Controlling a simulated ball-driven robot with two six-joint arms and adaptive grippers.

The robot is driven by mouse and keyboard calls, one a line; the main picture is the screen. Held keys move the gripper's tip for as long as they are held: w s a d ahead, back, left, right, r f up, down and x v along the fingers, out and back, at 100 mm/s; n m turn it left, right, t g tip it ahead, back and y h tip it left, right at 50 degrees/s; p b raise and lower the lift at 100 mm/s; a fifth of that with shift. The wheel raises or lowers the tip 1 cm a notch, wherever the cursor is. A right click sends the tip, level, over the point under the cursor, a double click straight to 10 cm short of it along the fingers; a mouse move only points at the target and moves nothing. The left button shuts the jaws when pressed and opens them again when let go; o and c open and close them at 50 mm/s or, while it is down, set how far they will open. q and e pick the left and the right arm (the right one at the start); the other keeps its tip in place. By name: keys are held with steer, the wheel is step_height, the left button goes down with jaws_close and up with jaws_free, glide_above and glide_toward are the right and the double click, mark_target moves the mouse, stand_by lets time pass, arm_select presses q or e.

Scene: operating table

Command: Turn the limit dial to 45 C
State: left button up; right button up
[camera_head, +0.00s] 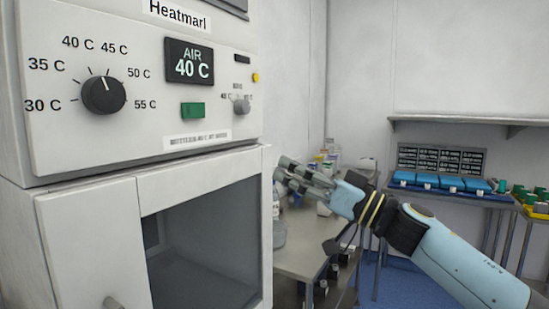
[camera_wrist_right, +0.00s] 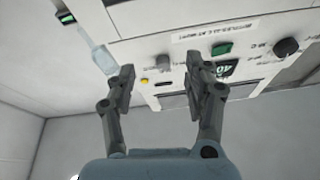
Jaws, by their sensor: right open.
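A large black dial (camera_head: 104,95) is on the white cabinet's front panel, ringed by marks from 30 C to 55 C. A smaller grey knob (camera_head: 241,104) with small, hard-to-read temperature labels is at the panel's right. My right gripper (camera_head: 282,168) is open and empty, below and right of the small knob. In the right wrist view the small knob (camera_wrist_right: 163,60) appears between the fingers of the right gripper (camera_wrist_right: 160,73), apart from them. The black dial (camera_wrist_right: 286,47) is farther right. My left gripper is not seen.
The display (camera_head: 189,61) reads AIR 40 C, with a green button (camera_head: 193,110) below and a yellow light (camera_head: 255,77) at right. A bench (camera_head: 303,255) with bottles stands behind my right gripper.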

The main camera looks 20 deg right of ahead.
steer(key=n, duration=0.1)
glide_toward(247, 109)
steer(key=shift+y, duration=0.4)
steer(key=p+x, duration=0.3)
steer(key=x, duration=0.4)
steer(key=shift+w+a+f, duration=0.1)
steer(key=shift+w, duration=0.1)
steer(key=shift+w+a, duration=0.3)
steer(key=shift+w, duration=0.15)
steer(key=shift+c, duration=0.8)
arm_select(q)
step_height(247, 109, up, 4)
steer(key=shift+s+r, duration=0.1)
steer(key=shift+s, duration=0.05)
arm_select(e)
jaws_close()
